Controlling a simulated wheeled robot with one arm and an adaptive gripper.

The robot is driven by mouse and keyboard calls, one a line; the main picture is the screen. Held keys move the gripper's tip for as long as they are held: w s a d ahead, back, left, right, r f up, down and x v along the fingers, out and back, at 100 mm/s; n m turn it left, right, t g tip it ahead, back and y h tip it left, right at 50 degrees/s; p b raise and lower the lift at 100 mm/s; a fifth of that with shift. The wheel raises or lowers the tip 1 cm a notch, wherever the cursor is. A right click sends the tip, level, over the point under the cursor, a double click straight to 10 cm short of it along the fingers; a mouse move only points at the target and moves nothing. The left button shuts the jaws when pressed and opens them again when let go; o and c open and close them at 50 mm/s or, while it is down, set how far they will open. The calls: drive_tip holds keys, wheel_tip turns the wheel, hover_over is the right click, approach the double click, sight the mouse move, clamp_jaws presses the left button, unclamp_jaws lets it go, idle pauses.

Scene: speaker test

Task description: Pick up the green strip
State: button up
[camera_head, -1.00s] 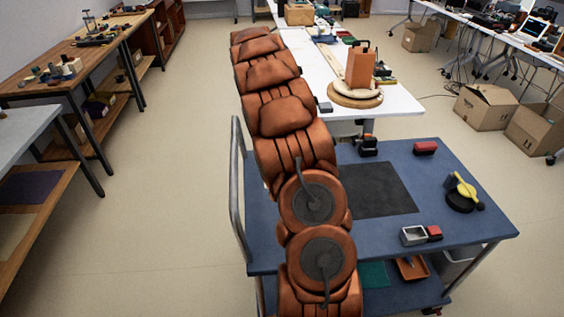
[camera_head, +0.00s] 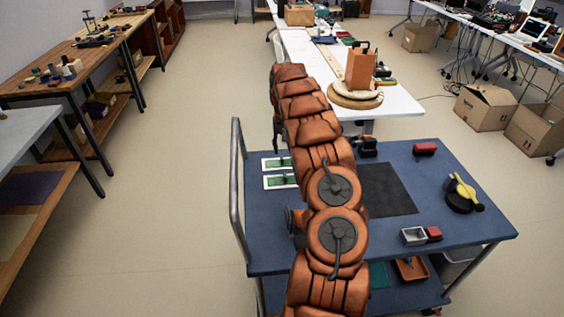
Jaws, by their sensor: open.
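Two white pieces with green strips lie on the blue cart top, left of my arm. The far green strip (camera_head: 277,162) and the near green strip (camera_head: 279,181) each sit on a white holder, and their right ends are close to or behind my arm. My gripper (camera_head: 277,146) shows as a small dark shape hanging at the left edge of my arm, apparently above and behind the far strip. It looks open and empty, though its fingers are small and partly hidden.
The blue cart (camera_head: 470,220) also bears a dark mat (camera_head: 390,190), a red block (camera_head: 425,149), a grey open box (camera_head: 413,236) and a yellow-and-black item (camera_head: 462,193). A metal handle (camera_head: 237,185) rises at its left. A white table (camera_head: 400,102) stands behind.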

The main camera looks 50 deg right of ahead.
sight(282, 158)
drive_tip(key=shift+w+f+p, duration=0.15)
drive_tip(key=shift+f+p, duration=0.3)
drive_tip(key=shift+f, duration=0.4)
drive_tip(key=shift+w+f+p, duration=0.15)
drive_tip(key=shift+f+p, duration=0.25)
drive_tip(key=shift+f, duration=1.5)
clamp_jaws()
